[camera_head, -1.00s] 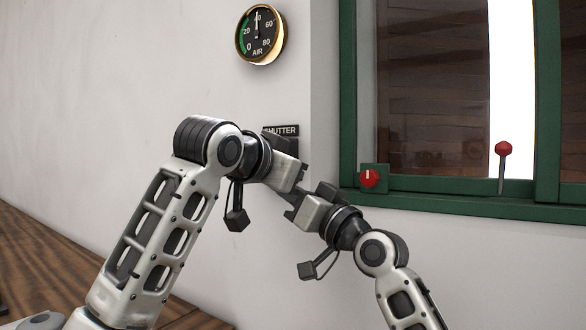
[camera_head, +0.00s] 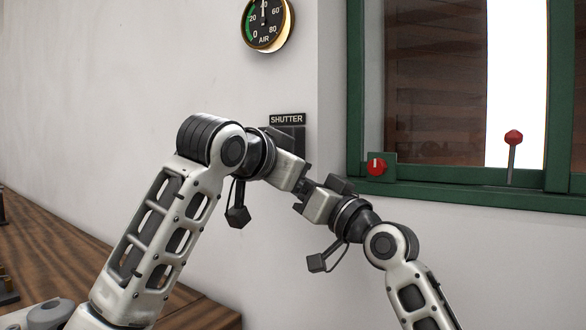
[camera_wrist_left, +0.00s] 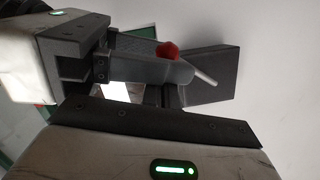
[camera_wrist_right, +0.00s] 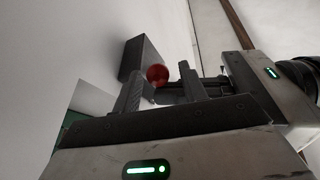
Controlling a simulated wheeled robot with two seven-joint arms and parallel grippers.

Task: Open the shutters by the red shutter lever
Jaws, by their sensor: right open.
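The red ball of the shutter lever shows in the left wrist view (camera_wrist_left: 168,50) and right wrist view (camera_wrist_right: 157,75), with a pale rod near it in the left wrist view. In the head view my grippers hide the lever. A dark box (camera_head: 292,137) under the SHUTTER sign (camera_head: 287,119) stands on the wall behind them. My right gripper (camera_head: 306,196) is open; in its wrist view the red ball appears between its fingertips, but contact cannot be told.
An air gauge (camera_head: 267,22) hangs above. A wooden bench (camera_head: 90,255) runs along the left wall.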

